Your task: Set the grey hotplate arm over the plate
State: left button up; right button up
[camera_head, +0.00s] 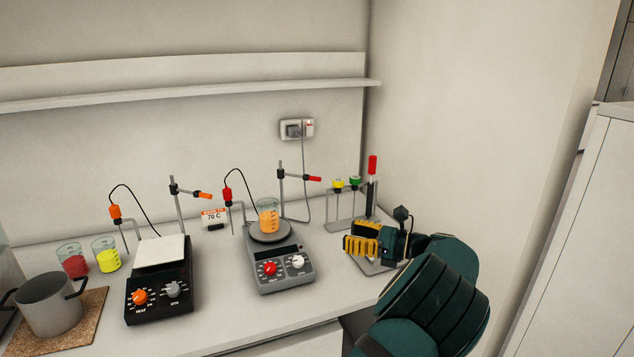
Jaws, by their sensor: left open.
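The grey hotplate (276,268) stands in the middle of the bench with red and white knobs. A beaker of orange liquid (269,220) sits on its round plate (286,239). A rod (281,192) rises behind the plate; its clamp arm with a red tip (314,178) points right, away from over the plate. A red probe (227,195) with a black cable hangs left of the plate. My left gripper (351,238), with yellow and black fingers, is open and empty, right of the hotplate and apart from it. My right gripper is not in view.
A black hotplate (160,290) with an orange-tipped arm (203,195) stands left. A 70 C sign (214,216) stands between the hotplates. A rack (340,206) with yellow and green caps is behind my gripper. Red and yellow beakers and a pot (50,306) are far left.

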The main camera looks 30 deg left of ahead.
aim_at(280, 173)
jog(key=i+j, duration=0.25)
jog(key=i, duration=0.15)
jog(key=i+j, duration=0.2)
jog(key=i, duration=0.2)
